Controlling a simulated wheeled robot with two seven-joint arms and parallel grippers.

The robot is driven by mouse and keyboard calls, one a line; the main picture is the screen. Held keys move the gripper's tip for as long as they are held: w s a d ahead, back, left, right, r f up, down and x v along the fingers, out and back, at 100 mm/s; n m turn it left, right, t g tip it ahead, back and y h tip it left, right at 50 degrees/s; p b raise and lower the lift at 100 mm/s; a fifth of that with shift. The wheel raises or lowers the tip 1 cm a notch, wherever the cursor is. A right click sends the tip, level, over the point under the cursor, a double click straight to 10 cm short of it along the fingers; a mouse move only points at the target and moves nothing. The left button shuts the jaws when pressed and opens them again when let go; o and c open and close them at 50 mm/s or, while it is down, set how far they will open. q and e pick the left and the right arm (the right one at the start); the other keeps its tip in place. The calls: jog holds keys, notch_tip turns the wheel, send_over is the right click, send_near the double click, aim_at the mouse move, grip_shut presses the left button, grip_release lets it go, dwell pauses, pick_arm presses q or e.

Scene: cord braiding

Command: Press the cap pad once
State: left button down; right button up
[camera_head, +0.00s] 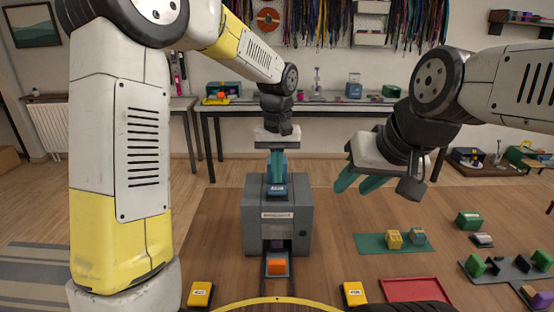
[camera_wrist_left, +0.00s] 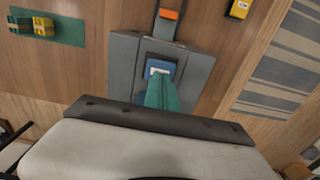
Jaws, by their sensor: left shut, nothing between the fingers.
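A grey box-shaped machine (camera_head: 251,230) stands on the wooden table, with a small blue pad (camera_head: 276,191) with a pale label on its top. The pad also shows in the left wrist view (camera_wrist_left: 151,64). Its label is too small to read. My left gripper (camera_head: 277,181) points down over this pad with its teal fingers shut and empty. In the left wrist view, the fingertips (camera_wrist_left: 160,80) overlap the pad; I cannot tell whether they touch it.
Yellow labelled pads stand at front left (camera_head: 201,294) and front right (camera_head: 354,293). A green mat (camera_head: 371,245) with yellow and teal blocks and a red tray (camera_head: 415,290) lie to the right.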

aim_at(277, 188)
pick_arm(q)
jog(key=shift+f, duration=0.7)
jog(key=shift+f, duration=0.35)
jog(key=shift+f, duration=0.45)
jog(key=shift+r, duration=3.55)
